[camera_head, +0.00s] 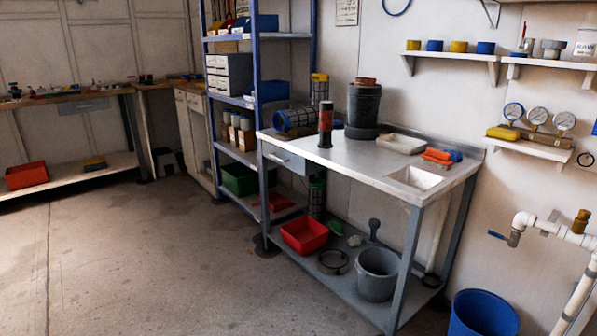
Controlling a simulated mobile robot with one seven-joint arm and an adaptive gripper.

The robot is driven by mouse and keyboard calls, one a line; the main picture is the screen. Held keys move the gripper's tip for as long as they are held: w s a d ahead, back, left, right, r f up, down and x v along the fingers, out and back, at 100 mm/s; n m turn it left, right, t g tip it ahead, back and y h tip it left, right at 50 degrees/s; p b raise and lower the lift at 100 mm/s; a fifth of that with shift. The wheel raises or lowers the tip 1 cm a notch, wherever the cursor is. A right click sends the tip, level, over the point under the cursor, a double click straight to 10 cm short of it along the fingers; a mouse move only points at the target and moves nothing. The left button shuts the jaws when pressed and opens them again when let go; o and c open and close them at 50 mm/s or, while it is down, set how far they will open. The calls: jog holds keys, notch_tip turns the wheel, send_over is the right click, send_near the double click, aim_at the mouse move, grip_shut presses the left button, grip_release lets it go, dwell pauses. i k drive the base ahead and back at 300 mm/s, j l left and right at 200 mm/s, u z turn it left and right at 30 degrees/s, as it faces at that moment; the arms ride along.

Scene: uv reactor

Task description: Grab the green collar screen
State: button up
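A dark mesh cylinder with a green collar, the green collar screen (317,196), stands upright on the lower shelf of the metal workbench, towards its back left. The bench top hides part of the space above it. Two similar screens are on the bench top: a yellow-collared screen (319,90) stands upright at the back, and a blue-collared screen (297,120) lies on its side. My gripper is not in view.
The workbench (350,158) has legs at its corners. A red bin (304,234), a dark ring (333,262) and a grey bucket (377,274) are on its lower shelf. A blue shelving rack (257,100) adjoins at left. The floor (150,250) in front is clear.

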aim_at(317, 200)
jog(key=i+u, duration=0.2)
jog(key=i, duration=0.55)
jog(key=i+l+u, duration=0.1)
jog(key=i+u, duration=0.15)
jog(key=i, duration=0.45)
jog(key=i+j+z, duration=0.2)
jog(key=i, duration=0.25)
jog(key=i+z, duration=0.2)
jog(key=i, duration=0.2)
jog(key=i+j+z, duration=0.25)
jog(key=i, duration=0.15)
jog(key=i+j+z, duration=0.15)
jog(key=i+z, duration=0.2)
jog(key=i+j+z, duration=0.2)
jog(key=z, duration=0.2)
jog(key=i+j, duration=0.15)
jog(key=i, duration=0.45)
